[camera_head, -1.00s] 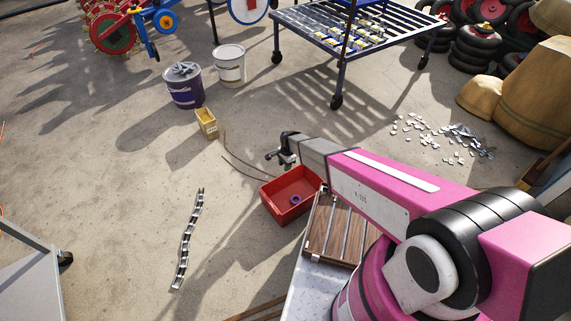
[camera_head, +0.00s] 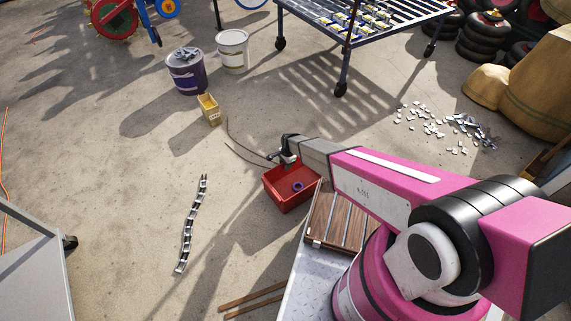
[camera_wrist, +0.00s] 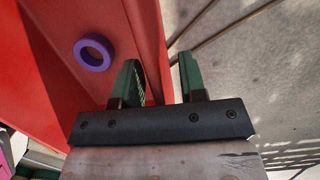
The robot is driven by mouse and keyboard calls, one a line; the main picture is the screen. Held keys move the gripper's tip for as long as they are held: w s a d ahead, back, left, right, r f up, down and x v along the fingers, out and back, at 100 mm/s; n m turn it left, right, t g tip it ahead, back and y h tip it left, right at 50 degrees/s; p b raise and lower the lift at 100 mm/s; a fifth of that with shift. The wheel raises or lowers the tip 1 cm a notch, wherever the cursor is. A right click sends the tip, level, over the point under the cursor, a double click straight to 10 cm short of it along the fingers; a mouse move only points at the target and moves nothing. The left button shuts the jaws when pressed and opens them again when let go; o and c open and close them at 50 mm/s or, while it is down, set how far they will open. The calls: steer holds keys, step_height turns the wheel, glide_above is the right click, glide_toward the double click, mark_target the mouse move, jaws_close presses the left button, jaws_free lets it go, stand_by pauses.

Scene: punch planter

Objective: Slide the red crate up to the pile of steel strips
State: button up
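The red crate (camera_head: 290,194) stands on the concrete floor just left of my base, with a small purple ring (camera_head: 297,186) inside. My gripper (camera_head: 287,155) is at the crate's far wall. In the wrist view my gripper (camera_wrist: 162,82) has its two green fingers apart: one over the crate's inside, the other over the floor outside, with the red wall (camera_wrist: 154,60) between them. A gap shows beside the wall. The pile of grey steel strips (camera_head: 472,128) lies on the floor at the right, well apart from the crate.
White chips (camera_head: 425,118) lie scattered beside the strips. A brown sack (camera_head: 535,95) and tyres (camera_head: 480,45) stand behind. A wheeled rack (camera_head: 370,25) stands at the back. A yellow box (camera_head: 209,109) and thin rods (camera_head: 240,150) lie left of the crate. Floor between crate and strips looks mostly clear.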

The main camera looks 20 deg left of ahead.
jaws_close()
stand_by(1.3)
steer(key=w+d, duration=0.7)
stand_by(1.4)
steer(key=shift+w, duration=0.15)
steer(key=w+d, duration=0.6)
steer(key=w, duration=0.1)
steer(key=shift+d, duration=0.4)
stand_by(1.1)
steer(key=shift+w+d, duration=0.1)
steer(key=shift+w, duration=0.05)
